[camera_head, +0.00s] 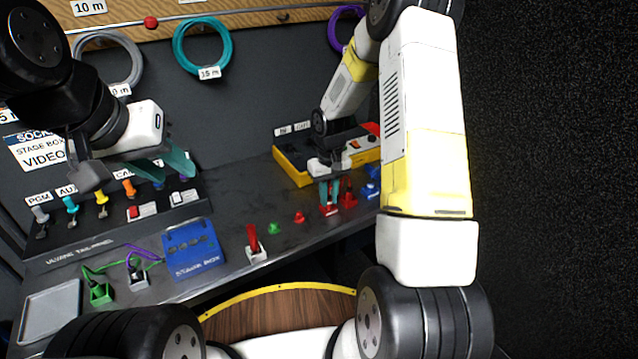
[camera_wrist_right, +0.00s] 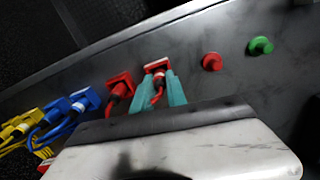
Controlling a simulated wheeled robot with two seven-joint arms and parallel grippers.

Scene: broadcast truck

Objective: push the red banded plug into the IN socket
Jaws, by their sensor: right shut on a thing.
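My right gripper (camera_head: 329,199) has its teal fingers on either side of a red plug (camera_head: 330,211) at the bench's front part. In the right wrist view my right gripper (camera_wrist_right: 160,92) is shut on this red plug (camera_wrist_right: 157,68), which shows a whitish band near its head. A second red plug (camera_head: 348,194) is beside it, without a clear band in the right wrist view (camera_wrist_right: 118,88). A yellow box (camera_head: 291,170) lies behind the gripper, with IN and OUT labels above it. I cannot make out the IN socket. My left gripper (camera_head: 163,166) is open and empty above the socket panel.
Blue plugs (camera_wrist_right: 84,98) and yellow plugs (camera_wrist_right: 22,124) lie beyond the second red plug. A blue stage box (camera_head: 194,248) is further left.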

